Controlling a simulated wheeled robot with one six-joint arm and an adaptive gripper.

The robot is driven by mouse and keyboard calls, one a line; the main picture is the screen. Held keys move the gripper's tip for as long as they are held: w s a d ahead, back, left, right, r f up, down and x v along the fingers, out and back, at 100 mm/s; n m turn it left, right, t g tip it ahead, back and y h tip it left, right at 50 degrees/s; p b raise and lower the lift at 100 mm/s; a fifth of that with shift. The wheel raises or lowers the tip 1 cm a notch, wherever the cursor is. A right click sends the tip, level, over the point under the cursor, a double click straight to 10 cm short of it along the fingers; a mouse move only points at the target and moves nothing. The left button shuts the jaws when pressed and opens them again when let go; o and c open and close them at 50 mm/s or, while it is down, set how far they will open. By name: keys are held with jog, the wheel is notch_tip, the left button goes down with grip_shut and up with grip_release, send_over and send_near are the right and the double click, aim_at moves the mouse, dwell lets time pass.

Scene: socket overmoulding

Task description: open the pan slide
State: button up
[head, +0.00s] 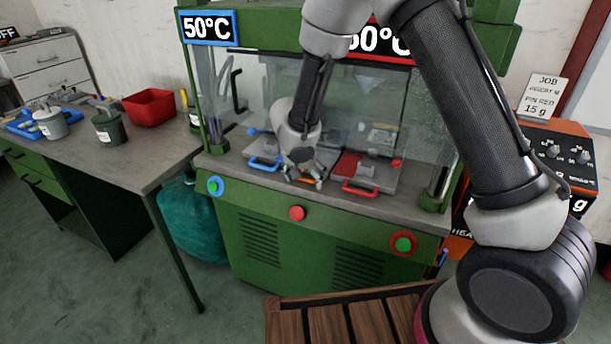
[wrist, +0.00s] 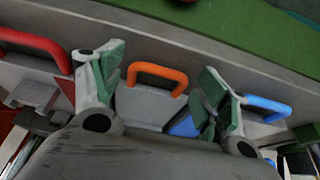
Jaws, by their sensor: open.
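An orange handle (wrist: 150,68) stands on a grey plate (wrist: 145,106) in the middle of the wrist view; I take it for the pan slide's handle. My gripper (wrist: 162,68) is open, with one green-padded finger on each side of the handle and visible gaps between. In the head view my gripper (head: 305,178) points down at the front of the press bed, between the blue handle (head: 264,163) and the red handle (head: 360,189). Only a bit of orange shows there; the rest of the slide is hidden behind my gripper.
In the wrist view the red handle (wrist: 35,45) is left and the blue handle (wrist: 265,106) right, close outside my fingers. Clear guard panels (head: 225,95) flank the bed. The green press front (head: 320,240) has buttons. A slatted wooden platform (head: 350,315) lies before it.

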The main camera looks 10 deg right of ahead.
jog(key=shift+s, duration=0.1)
grip_shut()
dwell(0.3)
